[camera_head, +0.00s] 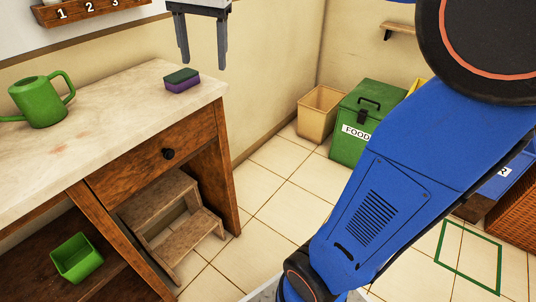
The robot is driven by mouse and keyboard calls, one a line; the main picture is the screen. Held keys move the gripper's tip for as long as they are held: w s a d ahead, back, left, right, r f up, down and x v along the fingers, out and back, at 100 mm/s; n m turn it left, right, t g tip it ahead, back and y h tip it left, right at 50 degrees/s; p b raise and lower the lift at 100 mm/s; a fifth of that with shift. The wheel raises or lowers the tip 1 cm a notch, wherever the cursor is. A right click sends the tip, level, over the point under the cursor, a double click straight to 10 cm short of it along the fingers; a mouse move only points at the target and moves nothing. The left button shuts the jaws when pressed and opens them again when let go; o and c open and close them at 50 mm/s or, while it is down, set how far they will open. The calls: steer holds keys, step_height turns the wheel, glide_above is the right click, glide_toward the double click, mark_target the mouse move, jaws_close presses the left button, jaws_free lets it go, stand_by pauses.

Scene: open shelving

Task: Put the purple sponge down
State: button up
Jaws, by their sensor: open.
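The purple sponge (182,84) has a dark green top layer. It lies flat on the pale countertop (110,100), near the back right end. My gripper (202,58) is at the top of the view, with its two grey fingers pointing down and spread apart. It is open and empty. In the picture its fingers are above and to the right of the sponge, and I see no contact between them. The upper part of my gripper is cut off by the frame edge.
A green watering can (40,101) stands left on the counter. Below are a drawer (150,160), a wooden step stool (175,215) and a green bin (77,258). A tan bin (320,110) and green food box (362,118) stand on the floor. The counter's middle is clear.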

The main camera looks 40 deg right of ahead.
steer(key=s+d+f+n+t, duration=0.1)
steer(key=s+f+n, duration=0.3)
steer(key=s+f, duration=0.7)
steer(key=s+d+f+n+t, duration=0.2)
steer(key=s+f+n, duration=0.3)
steer(key=s+f, duration=0.6)
steer(key=shift+d, duration=0.3)
